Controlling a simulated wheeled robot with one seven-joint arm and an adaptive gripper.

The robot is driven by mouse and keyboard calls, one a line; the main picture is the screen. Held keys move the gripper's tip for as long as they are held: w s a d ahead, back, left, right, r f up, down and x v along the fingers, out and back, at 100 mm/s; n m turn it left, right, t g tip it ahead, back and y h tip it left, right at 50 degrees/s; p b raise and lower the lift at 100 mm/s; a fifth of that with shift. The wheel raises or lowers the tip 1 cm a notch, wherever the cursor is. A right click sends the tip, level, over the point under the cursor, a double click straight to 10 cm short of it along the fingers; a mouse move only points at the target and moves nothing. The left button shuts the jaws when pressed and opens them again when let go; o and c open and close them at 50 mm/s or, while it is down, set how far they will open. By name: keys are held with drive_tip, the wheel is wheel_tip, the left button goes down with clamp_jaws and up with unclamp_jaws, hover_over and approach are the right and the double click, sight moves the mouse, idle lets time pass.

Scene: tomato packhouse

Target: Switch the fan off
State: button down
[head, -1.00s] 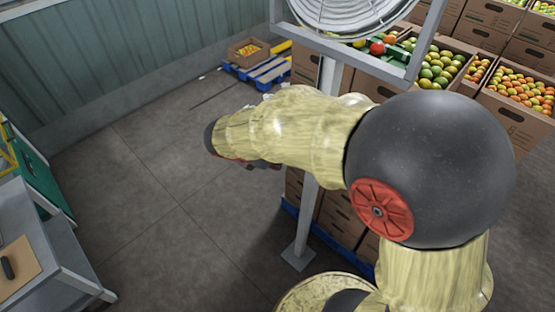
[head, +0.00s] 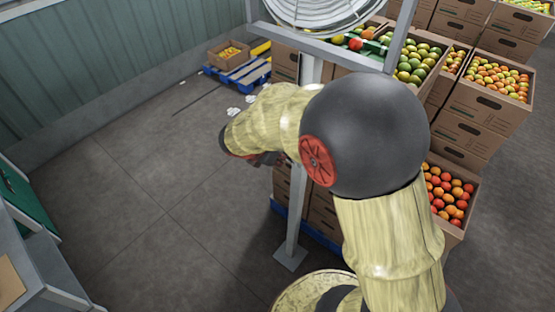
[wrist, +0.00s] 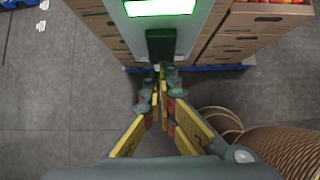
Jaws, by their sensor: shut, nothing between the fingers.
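The fan (head: 325,12) stands at the top of the head view; only the lower part of its pale wire cage shows, in a grey frame on a post (head: 293,225). In the wrist view a grey box on the post carries a bright green-white lit panel (wrist: 160,7) and a dark green block (wrist: 161,44) below it, which looks like the switch. My gripper (wrist: 160,72) is shut and empty, its fingertips just below the block in the picture. I cannot tell whether they touch it. In the head view my arm hides most of the gripper.
Cartons of tomatoes (head: 470,105) are stacked behind and right of the post. A small carton (head: 229,53) sits on a blue pallet (head: 240,72) near the wall. A grey bench (head: 50,270) stands at the left edge. The floor between bench and post is clear.

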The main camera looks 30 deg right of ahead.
drive_tip(key=shift+f, duration=0.1)
drive_tip(key=b, duration=0.1)
drive_tip(key=h+b, duration=0.1)
drive_tip(key=b, duration=0.1)
drive_tip(key=shift+w+d+f, duration=0.1)
drive_tip(key=shift+d+f, duration=0.05)
drive_tip(key=shift+d, duration=0.2)
drive_tip(key=shift+r+p, duration=0.8)
drive_tip(key=shift+a, duration=0.1)
